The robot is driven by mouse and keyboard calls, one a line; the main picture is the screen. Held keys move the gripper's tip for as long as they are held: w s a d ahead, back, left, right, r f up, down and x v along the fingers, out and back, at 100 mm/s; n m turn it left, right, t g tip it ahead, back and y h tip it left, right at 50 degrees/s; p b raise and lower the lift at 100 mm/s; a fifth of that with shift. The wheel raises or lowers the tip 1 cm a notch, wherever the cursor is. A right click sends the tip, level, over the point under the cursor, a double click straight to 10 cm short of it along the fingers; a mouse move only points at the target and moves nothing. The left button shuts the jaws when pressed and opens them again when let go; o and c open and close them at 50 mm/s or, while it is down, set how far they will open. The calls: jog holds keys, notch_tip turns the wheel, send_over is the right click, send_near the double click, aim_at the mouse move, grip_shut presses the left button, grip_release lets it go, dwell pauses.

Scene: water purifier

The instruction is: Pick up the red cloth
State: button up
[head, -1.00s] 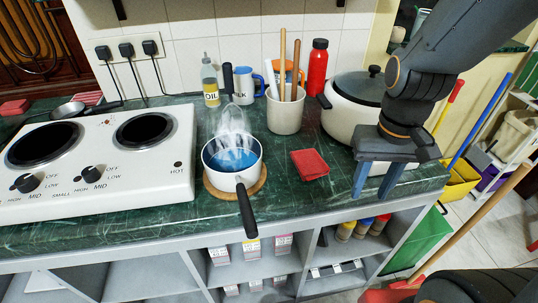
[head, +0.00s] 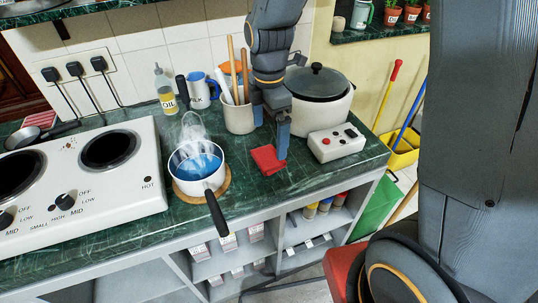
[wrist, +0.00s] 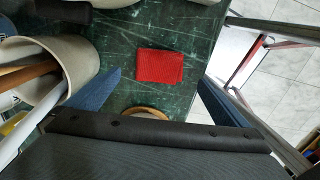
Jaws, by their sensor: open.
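The red cloth (head: 268,160) lies folded flat on the green counter, right of the white saucepan. In the wrist view the red cloth (wrist: 160,66) shows whole, between my two blue fingers and beyond their base. My gripper (head: 271,140) points down at the cloth's back edge; one fingertip overlaps that edge in the head view. My gripper (wrist: 162,74) is open and holds nothing. I cannot tell whether a fingertip touches the cloth or the counter.
The utensil crock (head: 239,117) stands close behind and left of my gripper. A white pot (head: 320,107) and a white control box (head: 336,143) stand to its right. A steaming saucepan (head: 196,165) sits to the left on a wooden round. The counter in front of the cloth is clear.

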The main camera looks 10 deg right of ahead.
aim_at(268, 155)
jog(key=shift+a+f+n, duration=0.1)
jog(key=shift+f+n, duration=0.2)
jog(key=shift+f, duration=0.25)
jog(key=shift+f+p, duration=0.95)
jog(key=shift+f, duration=2.4)
jog(key=c, duration=1)
